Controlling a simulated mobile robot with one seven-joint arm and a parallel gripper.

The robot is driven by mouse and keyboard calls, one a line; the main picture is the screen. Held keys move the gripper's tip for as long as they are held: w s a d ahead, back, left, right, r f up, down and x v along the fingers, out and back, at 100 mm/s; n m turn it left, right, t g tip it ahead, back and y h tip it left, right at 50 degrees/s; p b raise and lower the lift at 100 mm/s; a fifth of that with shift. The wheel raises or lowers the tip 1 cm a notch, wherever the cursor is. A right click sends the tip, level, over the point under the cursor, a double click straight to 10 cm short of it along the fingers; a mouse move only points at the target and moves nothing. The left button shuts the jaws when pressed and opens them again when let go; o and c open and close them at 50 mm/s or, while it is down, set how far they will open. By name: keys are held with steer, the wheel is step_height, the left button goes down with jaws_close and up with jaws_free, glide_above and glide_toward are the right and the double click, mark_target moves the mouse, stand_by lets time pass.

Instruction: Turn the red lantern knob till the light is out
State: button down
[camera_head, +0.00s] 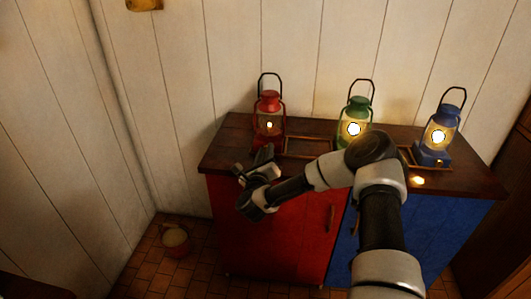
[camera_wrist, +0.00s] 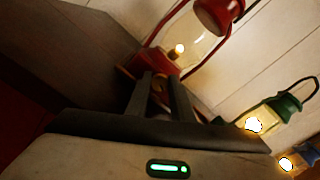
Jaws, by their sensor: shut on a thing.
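The red lantern (camera_head: 269,103) stands upright at the left end of the cabinet top. Its flame is lit but small and dimmer than in the other two lanterns. In the wrist view the red lantern (camera_wrist: 213,14) shows its glass, a small yellow flame and its red base. My gripper (camera_head: 265,153) is at the front of the red lantern's base. In the wrist view the two dark fingers reach to the base and are shut on the small knob (camera_wrist: 160,80), which is mostly hidden between the fingertips.
A green lantern (camera_head: 356,106) and a blue lantern (camera_head: 433,157) burn brightly farther right on the dark wooden top (camera_head: 225,148). A wooden frame (camera_head: 308,140) lies between the red and green lanterns. A bucket (camera_head: 175,241) stands on the floor at the left.

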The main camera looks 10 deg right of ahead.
steer(key=c, duration=1.5)
jaws_free()
steer(key=shift+c, duration=0.2)
